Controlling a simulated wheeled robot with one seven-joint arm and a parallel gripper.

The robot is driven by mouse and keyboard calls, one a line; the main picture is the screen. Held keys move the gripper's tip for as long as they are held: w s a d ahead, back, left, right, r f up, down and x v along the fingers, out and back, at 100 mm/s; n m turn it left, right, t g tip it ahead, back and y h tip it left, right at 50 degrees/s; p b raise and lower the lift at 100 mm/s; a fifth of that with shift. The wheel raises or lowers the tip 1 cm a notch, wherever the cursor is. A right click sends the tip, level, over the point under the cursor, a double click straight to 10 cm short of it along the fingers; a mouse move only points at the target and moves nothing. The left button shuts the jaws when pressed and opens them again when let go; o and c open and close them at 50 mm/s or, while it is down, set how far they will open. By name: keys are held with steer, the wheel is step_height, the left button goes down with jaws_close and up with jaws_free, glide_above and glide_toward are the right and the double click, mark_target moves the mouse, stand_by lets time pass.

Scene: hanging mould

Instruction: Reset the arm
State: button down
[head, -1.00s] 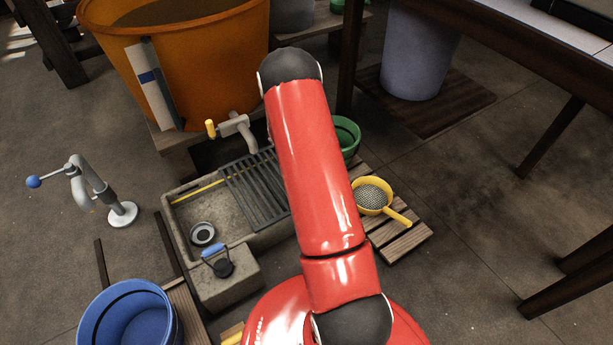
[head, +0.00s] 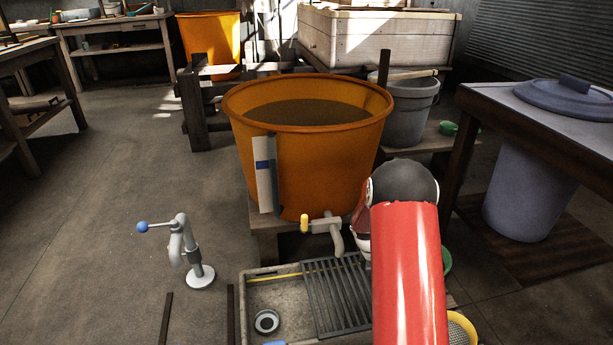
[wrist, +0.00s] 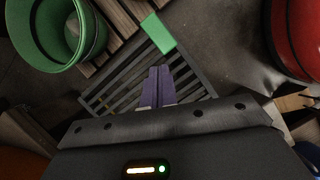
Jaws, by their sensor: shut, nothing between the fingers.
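My gripper (wrist: 157,85) shows in the wrist view, with its two purple fingers together and nothing between them. It points at the dark slatted rack (wrist: 195,87), which lies beyond the fingertips; I cannot tell the gap. In the head view my red arm rises at the lower right and hides my gripper. The rack (head: 338,297) lies across the right part of the grey stone sink (head: 262,300) there.
A large orange tub (head: 305,150) with a tap (head: 325,225) stands behind the sink. A grey stand pipe with a blue knob (head: 195,262) is to the left. A green bucket (wrist: 45,35) is beside the rack. A dark-legged table (head: 470,100) stands at right. Floor at left is clear.

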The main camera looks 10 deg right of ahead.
steer(key=s+a+r+m+t+y+p, duration=0.1)
steer(key=s+a+r+m+t, duration=0.3)
steer(key=r, duration=0.8)
steer(key=s+a+r+m+g+p, duration=0.15)
steer(key=a+r, duration=0.35)
steer(key=r, duration=0.7)
steer(key=s+a+r+m+t+y+p, duration=0.1)
steer(key=s+a+r+m, duration=0.1)
steer(key=s, duration=0.4)
steer(key=s+a+r+m+t+y, duration=0.1)
steer(key=s+a+r+m+t, duration=0.1)
steer(key=s+a+r, duration=0.3)
steer(key=s+a+r+m+t+y+p, duration=0.1)
steer(key=s+a+r+m+t, duration=0.1)
steer(key=s+r, duration=0.3)
steer(key=s+a+m, duration=0.1)
steer(key=s, duration=0.2)
steer(key=shift+s+a+r+p, duration=0.15)
steer(key=shift+s+r+p, duration=0.15)
steer(key=shift+s+p, duration=0.05)
